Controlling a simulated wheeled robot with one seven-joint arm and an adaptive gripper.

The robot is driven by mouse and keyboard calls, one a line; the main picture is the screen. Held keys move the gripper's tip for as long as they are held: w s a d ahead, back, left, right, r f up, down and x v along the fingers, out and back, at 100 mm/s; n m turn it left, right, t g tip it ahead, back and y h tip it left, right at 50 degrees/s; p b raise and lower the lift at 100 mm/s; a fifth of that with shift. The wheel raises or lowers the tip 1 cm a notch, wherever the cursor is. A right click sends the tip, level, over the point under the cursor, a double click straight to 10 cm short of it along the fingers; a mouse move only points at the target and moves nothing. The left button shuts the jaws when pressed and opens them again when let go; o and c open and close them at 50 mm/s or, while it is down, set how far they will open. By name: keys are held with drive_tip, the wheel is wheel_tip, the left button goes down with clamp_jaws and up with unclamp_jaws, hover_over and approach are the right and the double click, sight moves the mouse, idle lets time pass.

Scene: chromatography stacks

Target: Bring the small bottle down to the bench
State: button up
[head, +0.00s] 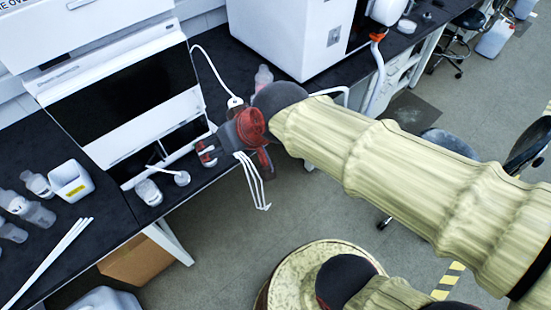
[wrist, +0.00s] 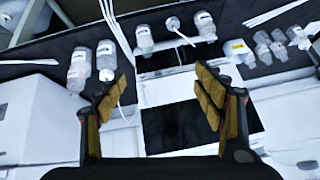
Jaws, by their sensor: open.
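Several clear bottles with white caps stand on the dark bench; I cannot tell which one the task means by the small bottle. One bottle (head: 148,192) stands at the bench's front edge, beside a smaller white-topped vessel (head: 181,178). In the wrist view they are the bottle (wrist: 205,26) and the small vessel (wrist: 173,25), with another bottle (wrist: 144,38) to their left. Two more bottles, one (wrist: 80,68) larger, stand further left. My gripper (head: 207,150) hangs in front of the instrument. Its fingers (wrist: 162,85) are apart with nothing between them.
A white instrument (head: 175,125) with a dark front panel stands behind my gripper. A large white box unit (head: 290,40) is to its right. White tubes hang near my gripper.

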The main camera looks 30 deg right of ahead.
drive_tip(key=s+d+m+g+h, duration=0.1)
drive_tip(key=s+d+h, duration=0.1)
drive_tip(key=s+d, duration=0.7)
drive_tip(key=shift+s+d+g+h, duration=0.15)
drive_tip(key=shift+s+g+h, duration=0.15)
drive_tip(key=shift+s, duration=0.35)
